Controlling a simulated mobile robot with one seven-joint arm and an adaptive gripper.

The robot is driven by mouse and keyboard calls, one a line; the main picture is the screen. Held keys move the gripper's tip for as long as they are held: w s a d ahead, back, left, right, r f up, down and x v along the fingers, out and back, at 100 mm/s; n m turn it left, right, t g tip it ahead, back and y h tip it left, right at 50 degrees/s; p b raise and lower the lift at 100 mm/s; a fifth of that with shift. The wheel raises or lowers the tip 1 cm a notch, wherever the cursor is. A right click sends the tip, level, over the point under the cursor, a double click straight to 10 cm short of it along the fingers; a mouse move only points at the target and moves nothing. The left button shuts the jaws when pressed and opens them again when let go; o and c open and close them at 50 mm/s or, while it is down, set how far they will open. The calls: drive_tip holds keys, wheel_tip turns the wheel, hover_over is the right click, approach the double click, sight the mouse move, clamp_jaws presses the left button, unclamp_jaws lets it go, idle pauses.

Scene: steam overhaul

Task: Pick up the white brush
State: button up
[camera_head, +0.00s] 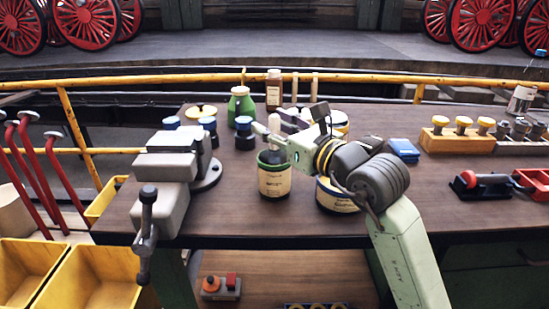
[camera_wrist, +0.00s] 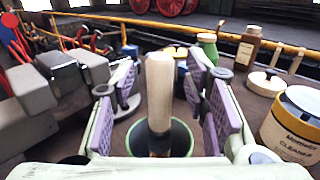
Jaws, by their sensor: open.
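The white brush (camera_wrist: 159,85) stands upright in a dark pot with a green rim (camera_wrist: 189,135), its pale end up and its lower part dark. In the head view the brush (camera_head: 274,124) rises from the same labelled pot (camera_head: 274,182), partly hidden by my gripper (camera_head: 285,137). In the wrist view my gripper (camera_wrist: 160,72) is open, with one purple-padded finger on each side of the brush. Gaps show between the brush and both pads.
A grey vise (camera_head: 167,165) stands left of the pot. A cleaner tin (camera_wrist: 295,125) is close to the right finger. A green bottle (camera_head: 241,104) and a brown bottle (camera_head: 274,90) stand behind.

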drive_tip(key=shift+c, duration=0.4)
clamp_jaws()
